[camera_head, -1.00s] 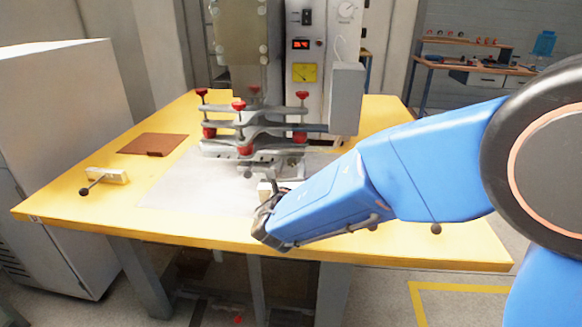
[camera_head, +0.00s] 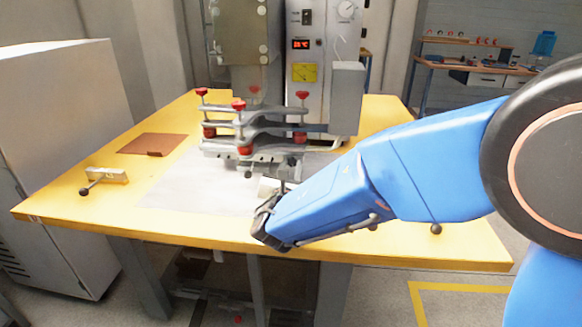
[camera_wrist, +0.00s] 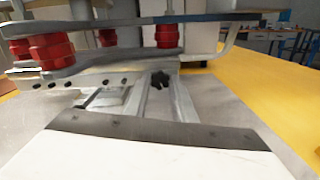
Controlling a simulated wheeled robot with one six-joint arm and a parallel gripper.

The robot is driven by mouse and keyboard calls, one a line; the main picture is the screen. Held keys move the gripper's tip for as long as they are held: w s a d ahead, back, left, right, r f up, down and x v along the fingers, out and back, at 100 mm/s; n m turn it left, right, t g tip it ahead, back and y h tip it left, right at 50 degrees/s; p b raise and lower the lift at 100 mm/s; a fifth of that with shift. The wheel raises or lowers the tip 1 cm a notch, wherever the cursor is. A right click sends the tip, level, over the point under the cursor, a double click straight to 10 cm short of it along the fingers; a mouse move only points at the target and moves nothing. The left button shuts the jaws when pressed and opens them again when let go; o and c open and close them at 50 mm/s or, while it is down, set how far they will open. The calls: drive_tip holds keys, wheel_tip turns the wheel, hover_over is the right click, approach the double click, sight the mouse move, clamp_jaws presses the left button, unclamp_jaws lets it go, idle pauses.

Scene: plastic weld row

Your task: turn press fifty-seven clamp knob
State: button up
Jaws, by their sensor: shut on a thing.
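The press (camera_head: 255,135) stands at the back middle of the table, with stacked grey clamp plates and several red knobs. My gripper (camera_head: 284,181) is low in front of it, at the end of the blue arm. In the wrist view my gripper's two grey fingers (camera_wrist: 160,93) reach forward under the lower plate. A small black lobed clamp knob (camera_wrist: 159,79) sits between their tips, and the gripper is shut on it. In the head view I cannot make out this knob at the fingertips. No number label is readable.
The yellow table (camera_head: 400,225) has a grey sheet (camera_head: 185,190) under the press. A brown plate (camera_head: 152,144) and a pale block with a dark-ended lever (camera_head: 106,176) lie at left. A grey box (camera_head: 346,98) hangs at the press's right. The table's right side is mostly clear.

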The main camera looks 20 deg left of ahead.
drive_tip(key=shift+m, duration=1.3)
drive_tip(key=o, duration=1.1)
drive_tip(key=shift+c, duration=0.2)
drive_tip(key=shift+s, duration=0.1)
drive_tip(key=v, duration=1.7)
drive_tip(key=shift+s, duration=0.1)
